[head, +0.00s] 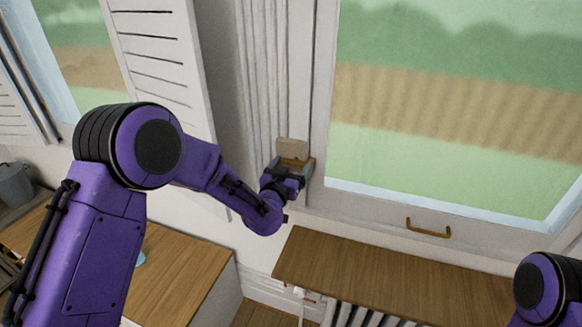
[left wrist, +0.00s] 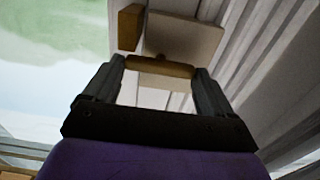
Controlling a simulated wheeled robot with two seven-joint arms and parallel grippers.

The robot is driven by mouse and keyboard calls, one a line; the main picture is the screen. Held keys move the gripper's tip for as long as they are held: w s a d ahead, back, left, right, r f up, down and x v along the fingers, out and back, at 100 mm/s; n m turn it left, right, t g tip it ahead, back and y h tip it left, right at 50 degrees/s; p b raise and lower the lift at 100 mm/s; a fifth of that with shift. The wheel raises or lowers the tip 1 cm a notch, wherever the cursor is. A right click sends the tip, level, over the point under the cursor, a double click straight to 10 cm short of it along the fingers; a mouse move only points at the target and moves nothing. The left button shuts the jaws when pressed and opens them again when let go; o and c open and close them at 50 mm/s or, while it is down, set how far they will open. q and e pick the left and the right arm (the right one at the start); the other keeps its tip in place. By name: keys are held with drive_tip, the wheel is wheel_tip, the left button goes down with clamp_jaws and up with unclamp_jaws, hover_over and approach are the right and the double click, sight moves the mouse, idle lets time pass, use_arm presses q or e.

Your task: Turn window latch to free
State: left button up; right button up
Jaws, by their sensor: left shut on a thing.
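The window latch (head: 292,150) is on the window frame's left side, by the curtain. It shows a pale flat plate and a brown part below it. My left gripper (head: 293,170) is at the latch, its fingers partly covering the lower part. In the left wrist view, my left gripper's two fingers (left wrist: 160,69) are on either end of a brown bar of the latch (left wrist: 158,66), shut on it. The pale plate (left wrist: 185,38) and a brown block (left wrist: 130,27) are above it. My right gripper is out of view; only part of my right arm shows at the lower right.
The large window (head: 450,110) has a brass handle (head: 428,228) on its lower rail. A wooden shelf (head: 370,270) sits below, over a radiator (head: 350,314). A white shutter (head: 160,60) and pale curtain (head: 265,80) are left of the latch. A wooden worktop (head: 185,265) is at lower left.

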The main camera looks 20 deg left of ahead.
use_arm(q)
drive_tip(key=shift+n, duration=0.3)
drive_tip(key=n+b, duration=0.2)
drive_tip(key=n, duration=0.2)
drive_tip(key=shift+a+f, duration=0.15)
drive_tip(key=n+b, duration=0.2)
drive_tip(key=n, duration=0.3)
drive_tip(key=shift+b, duration=0.4)
drive_tip(key=n+b, duration=0.1)
drive_tip(key=n, duration=0.1)
drive_tip(key=n+b, duration=0.2)
drive_tip(key=n, duration=0.1)
drive_tip(key=shift+a+f, duration=0.1)
drive_tip(key=shift+f, duration=0.1)
drive_tip(key=shift+r+n+b, duration=0.1)
drive_tip(key=shift+n+b, duration=0.85)
drive_tip(key=shift+n, duration=0.65)
drive_tip(key=o, duration=0.8)
